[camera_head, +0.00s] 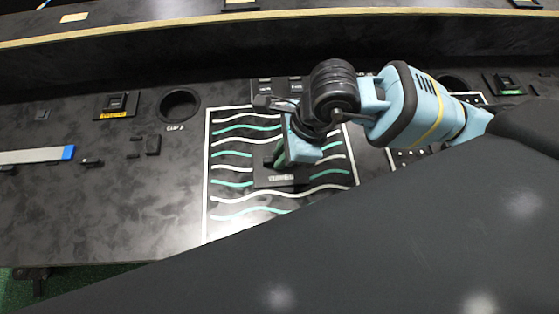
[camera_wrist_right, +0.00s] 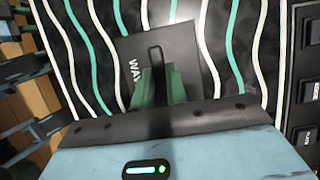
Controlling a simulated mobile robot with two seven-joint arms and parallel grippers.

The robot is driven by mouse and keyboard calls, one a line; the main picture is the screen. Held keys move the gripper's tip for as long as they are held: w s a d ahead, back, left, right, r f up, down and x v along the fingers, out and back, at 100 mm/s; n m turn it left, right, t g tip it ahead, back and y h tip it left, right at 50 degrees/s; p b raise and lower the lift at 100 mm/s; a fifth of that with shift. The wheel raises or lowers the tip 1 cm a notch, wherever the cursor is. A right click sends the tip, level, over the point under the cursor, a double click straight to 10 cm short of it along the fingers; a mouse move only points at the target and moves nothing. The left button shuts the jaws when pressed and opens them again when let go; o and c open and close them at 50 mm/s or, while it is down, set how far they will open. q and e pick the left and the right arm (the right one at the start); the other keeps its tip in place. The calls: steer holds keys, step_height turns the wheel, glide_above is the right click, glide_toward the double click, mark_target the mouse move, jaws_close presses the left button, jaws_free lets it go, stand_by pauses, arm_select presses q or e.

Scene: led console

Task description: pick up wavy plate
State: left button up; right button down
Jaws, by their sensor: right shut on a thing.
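The wavy plate (camera_head: 268,180) is a small dark square plate with white lettering and an upright black handle. It lies over a panel of white and green wavy lines (camera_head: 232,210). In the right wrist view the plate (camera_wrist_right: 185,48) looks turned relative to the panel, with its handle (camera_wrist_right: 155,58) standing up. My right gripper (camera_head: 280,160) is above the plate, its green fingers (camera_wrist_right: 160,88) shut on the handle. The gripper hides part of the plate; I cannot tell whether it touches the panel. My left gripper is not in view.
A round dark hole (camera_head: 180,105) and a small block with a yellow label (camera_head: 117,105) are left of the panel. A white and blue strip (camera_head: 38,155) lies at the far left. A raised ledge (camera_head: 200,28) runs along the back. Dark switches (camera_wrist_right: 307,90) flank the panel.

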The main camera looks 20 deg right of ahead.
mark_target(272, 158)
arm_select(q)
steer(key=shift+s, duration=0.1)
arm_select(e)
steer(key=shift+r, duration=0.15)
